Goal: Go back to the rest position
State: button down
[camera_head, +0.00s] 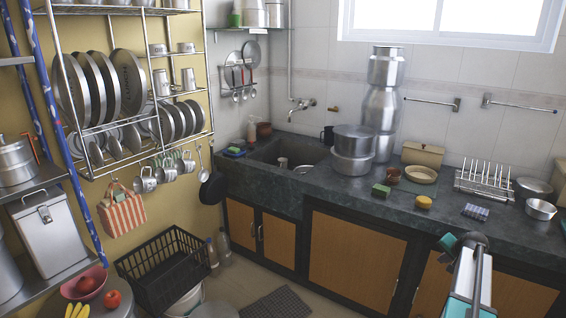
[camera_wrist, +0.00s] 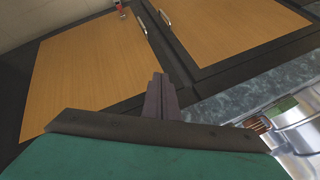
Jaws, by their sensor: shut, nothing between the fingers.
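My gripper (camera_wrist: 160,88) shows in the wrist view as two dark fingers pressed together, shut with nothing between them. The fingers are in front of the wooden cabinet doors (camera_wrist: 95,62) and apart from anything I can make out. In the head view my arm (camera_head: 470,285) rises at the lower right, in front of the counter cabinets. Its teal and black end is near the counter's front edge, and the fingers cannot be made out there.
Some floor before the cabinets is clear.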

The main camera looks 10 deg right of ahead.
jog(key=w+a+f+n+y, duration=0.1)
jog(key=w+a+f, duration=0.5)
jog(key=a, duration=0.4)
jog(key=s+a+f+n+g+y, duration=0.1)
jog(key=a+f+n, duration=0.1)
jog(key=a+f, duration=0.6)
jog(key=s+a+f+n+g+y, duration=0.15)
jog(key=a+f, duration=0.35)
jog(key=a, duration=0.8)
jog(key=s+a+f+n+g+y, duration=0.1)
jog(key=s+a+f, duration=0.1)
jog(key=a+f, duration=0.6)
jog(key=s+a+f+n+g, duration=0.2)
jog(key=s+a+f, duration=0.2)
jog(key=s+a, duration=0.45)
jog(key=s+a+f+n+g, duration=0.2)
jog(key=s+a+f, duration=0.2)
jog(key=s+a, duration=0.45)
jog(key=s+a+n+g+h, duration=0.1)
jog(key=s+n+g, duration=0.3)
jog(key=s, duration=1.6)
jog(key=shift+a+r+g+h, duration=0.35)
jog(key=shift+a+r, duration=0.05)
jog(key=shift+a, duration=0.4)
